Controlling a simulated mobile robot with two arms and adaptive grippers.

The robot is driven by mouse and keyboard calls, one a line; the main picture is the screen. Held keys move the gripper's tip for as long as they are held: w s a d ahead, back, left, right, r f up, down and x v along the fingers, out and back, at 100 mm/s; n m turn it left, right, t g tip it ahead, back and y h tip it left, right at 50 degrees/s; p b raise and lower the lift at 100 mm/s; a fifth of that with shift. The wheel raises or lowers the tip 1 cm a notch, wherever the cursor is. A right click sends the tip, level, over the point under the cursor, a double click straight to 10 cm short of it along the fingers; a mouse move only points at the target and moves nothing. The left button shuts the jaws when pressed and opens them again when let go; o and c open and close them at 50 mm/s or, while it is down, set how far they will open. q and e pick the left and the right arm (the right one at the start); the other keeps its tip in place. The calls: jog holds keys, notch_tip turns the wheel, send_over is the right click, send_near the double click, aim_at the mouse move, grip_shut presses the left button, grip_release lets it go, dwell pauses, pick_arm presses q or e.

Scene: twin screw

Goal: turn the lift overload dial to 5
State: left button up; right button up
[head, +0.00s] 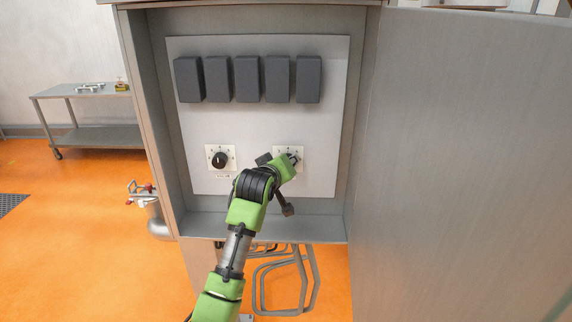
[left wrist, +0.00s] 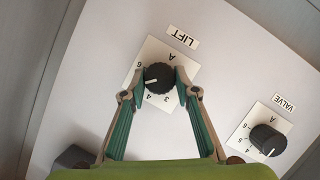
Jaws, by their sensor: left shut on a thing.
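The lift dial, a round black knob (left wrist: 158,78) with a white pointer mark, sits on a square cream plate under an upside-down LIFT label (left wrist: 182,37) in the left wrist view. My left gripper (left wrist: 163,78) is shut on this knob, one finger at each side. The pointer faces left and slightly down, between the visible 6 and 4; the mark there is covered by the left finger. In the head view my left gripper (head: 289,160) covers most of the lift dial; part of its plate (head: 279,152) shows. My right gripper is in neither view.
The valve dial (head: 219,158) is left of the lift dial in the head view. Several dark grey blocks (head: 247,79) are above on the panel. The cabinet walls enclose the panel, and a large grey metal surface (head: 460,160) stands at right.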

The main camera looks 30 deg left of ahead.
pick_arm(q)
jog(key=o, duration=1)
jog(key=shift+a+r, duration=0.1)
jog(key=shift+r, duration=0.25)
jog(key=shift+o, duration=0.5)
jog(key=shift+w+f, duration=0.15)
jog(key=shift+f, duration=0.1)
jog(key=v, duration=1.2)
jog(key=shift+f, duration=0.15)
